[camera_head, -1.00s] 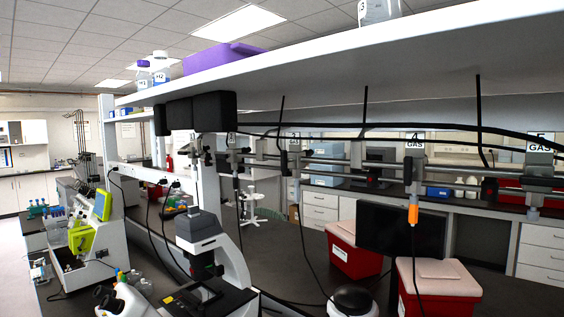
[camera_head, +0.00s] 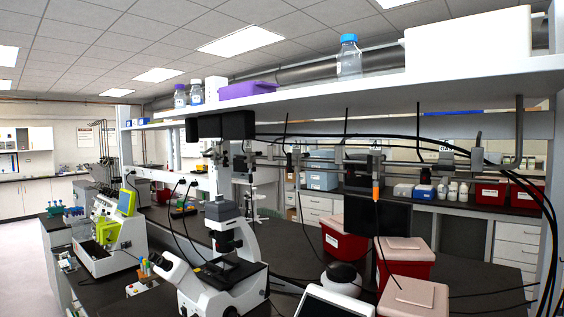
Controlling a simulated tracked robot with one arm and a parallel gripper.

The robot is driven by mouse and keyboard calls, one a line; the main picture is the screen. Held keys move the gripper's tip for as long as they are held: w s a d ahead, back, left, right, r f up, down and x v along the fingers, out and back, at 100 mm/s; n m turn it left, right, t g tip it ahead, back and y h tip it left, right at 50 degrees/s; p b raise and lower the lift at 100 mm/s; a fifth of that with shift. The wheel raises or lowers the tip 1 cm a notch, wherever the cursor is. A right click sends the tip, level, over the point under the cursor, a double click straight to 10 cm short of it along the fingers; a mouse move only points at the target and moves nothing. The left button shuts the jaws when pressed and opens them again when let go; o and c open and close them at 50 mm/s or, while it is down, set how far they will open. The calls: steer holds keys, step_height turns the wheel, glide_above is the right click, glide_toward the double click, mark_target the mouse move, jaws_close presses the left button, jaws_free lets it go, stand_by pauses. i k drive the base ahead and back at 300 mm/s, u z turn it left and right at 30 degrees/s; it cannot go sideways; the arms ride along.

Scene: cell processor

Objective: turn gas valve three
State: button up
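Several gas valves hang on a grey pipe under the long white shelf. Small labels sit above them, too small to read in this frame. The valve left of centre (camera_head: 297,157) matches the one labelled 3 in the earlier frame. To its right is another valve (camera_head: 376,157) with an orange piece (camera_head: 376,186) hanging below it; its earlier label read 4. A further valve (camera_head: 446,160) is at right. I cannot tell how the handles are turned. My gripper is not in view.
A white microscope (camera_head: 226,262) and red bins with pale lids (camera_head: 412,296) stand on the dark bench below the pipe. Black cables (camera_head: 547,215) hang at right and along the shelf (camera_head: 330,100). Open floor (camera_head: 25,245) lies at far left.

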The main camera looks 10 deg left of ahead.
mark_target(290, 160)
steer(key=z, duration=0.7)
steer(key=k, duration=0.1)
steer(key=u, duration=1.7)
steer(key=i, duration=1.15)
steer(key=u, duration=0.45)
steer(key=i, duration=1.3)
steer(key=z, duration=0.75)
steer(key=i, duration=0.7)
steer(key=z, duration=0.5)
